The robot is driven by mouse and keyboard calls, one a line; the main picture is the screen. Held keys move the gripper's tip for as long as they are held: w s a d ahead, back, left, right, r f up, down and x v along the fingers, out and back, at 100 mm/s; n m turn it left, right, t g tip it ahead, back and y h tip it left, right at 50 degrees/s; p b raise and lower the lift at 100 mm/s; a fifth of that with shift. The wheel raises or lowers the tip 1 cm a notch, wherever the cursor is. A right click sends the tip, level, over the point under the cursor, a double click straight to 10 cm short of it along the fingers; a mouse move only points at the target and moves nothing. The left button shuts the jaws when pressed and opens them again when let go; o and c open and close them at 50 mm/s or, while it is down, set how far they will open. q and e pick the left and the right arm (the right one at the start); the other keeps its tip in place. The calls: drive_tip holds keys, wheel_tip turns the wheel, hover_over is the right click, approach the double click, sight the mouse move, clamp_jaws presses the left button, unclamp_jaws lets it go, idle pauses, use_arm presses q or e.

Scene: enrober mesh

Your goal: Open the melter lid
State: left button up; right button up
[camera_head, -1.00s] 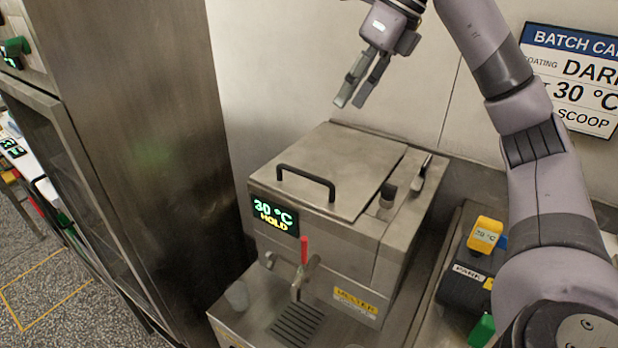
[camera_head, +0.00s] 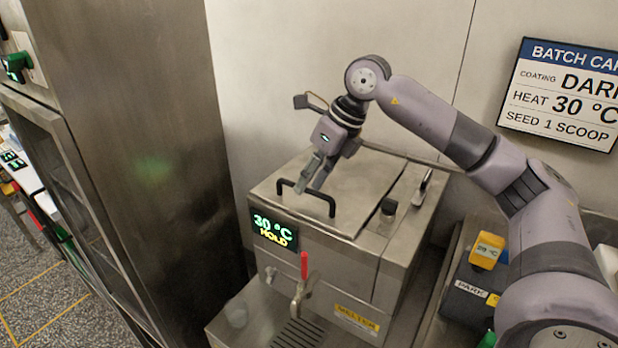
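The melter (camera_head: 330,273) is a steel box with a display reading 30 °C HOLD. Its flat lid (camera_head: 360,205) lies closed on top. A dark bar handle (camera_head: 321,193) stands along the lid's front edge. My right gripper (camera_head: 310,188) points down over the lid, with its fingertips at the handle bar. Its two fingers are apart, with a gap between them. I cannot tell whether the fingers touch the handle. My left gripper is not in view.
A tall steel cabinet (camera_head: 140,130) stands close on the left. A red-handled tap (camera_head: 304,266) is on the melter's front. At right are a PARK block (camera_head: 470,290) and a batch card (camera_head: 565,95) on the wall.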

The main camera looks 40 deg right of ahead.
drive_tip(key=shift+f, duration=0.2)
clamp_jaws()
idle(0.3)
idle(0.5)
